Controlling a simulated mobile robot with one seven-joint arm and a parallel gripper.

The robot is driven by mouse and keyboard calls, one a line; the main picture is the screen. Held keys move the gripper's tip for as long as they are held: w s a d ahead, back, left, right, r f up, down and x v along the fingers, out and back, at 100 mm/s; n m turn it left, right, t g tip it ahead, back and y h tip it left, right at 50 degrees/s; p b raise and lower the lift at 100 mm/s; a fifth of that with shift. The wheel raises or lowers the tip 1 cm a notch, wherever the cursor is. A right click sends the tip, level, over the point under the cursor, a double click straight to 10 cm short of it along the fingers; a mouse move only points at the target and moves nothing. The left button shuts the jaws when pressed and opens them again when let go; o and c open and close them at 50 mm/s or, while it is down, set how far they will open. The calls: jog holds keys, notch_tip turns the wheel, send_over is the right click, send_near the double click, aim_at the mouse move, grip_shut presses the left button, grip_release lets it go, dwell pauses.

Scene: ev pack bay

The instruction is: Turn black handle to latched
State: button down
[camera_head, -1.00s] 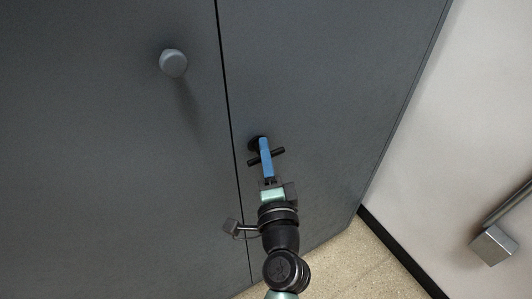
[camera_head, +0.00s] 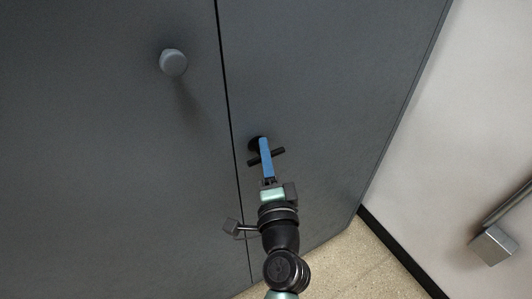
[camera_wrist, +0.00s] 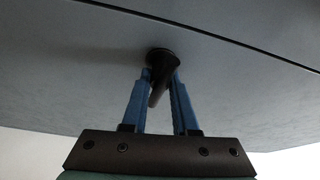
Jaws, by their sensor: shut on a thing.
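The black handle (camera_head: 279,151) is on the dark grey cabinet's right door, close to the seam between the doors. In the head view its bar lies crosswise behind my blue fingers, with an end showing on each side and a round base above. In the wrist view the handle (camera_wrist: 156,88) hangs from its round base between the fingers. My gripper (camera_head: 264,145) is shut on the handle; its two blue fingers (camera_wrist: 161,80) stand one on each side of it. The part under the fingers is hidden in the head view.
A grey round knob (camera_head: 173,62) sticks out of the left door (camera_head: 100,150). A white wall (camera_head: 460,130) with a grey metal bracket (camera_head: 493,245) stands at the right. Speckled floor (camera_head: 345,262) shows below the cabinet.

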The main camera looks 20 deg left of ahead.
jog(key=shift+r+p, duration=0.15)
jog(key=shift+p, duration=0.45)
jog(key=shift+r+m+p, duration=0.15)
jog(key=shift+m+p, duration=0.55)
jog(key=shift+p, duration=0.4)
jog(key=m+g+p, duration=0.1)
jog(key=p, duration=0.2)
jog(key=shift+r+h, duration=0.1)
jog(key=shift+h, duration=0.2)
jog(key=m+g+p, duration=0.1)
jog(key=m+p, duration=0.3)
jog(key=p, duration=0.3)
jog(key=shift+g, duration=0.3)
jog(key=m+g+p, duration=0.2)
jog(key=m+p, duration=0.2)
jog(key=p, duration=0.3)
jog(key=m+g+p, duration=0.1)
jog(key=m+g+y+p, duration=0.1)
jog(key=m+p, duration=0.1)
jog(key=shift+f, duration=0.4)
jog(key=shift+m, duration=0.3)
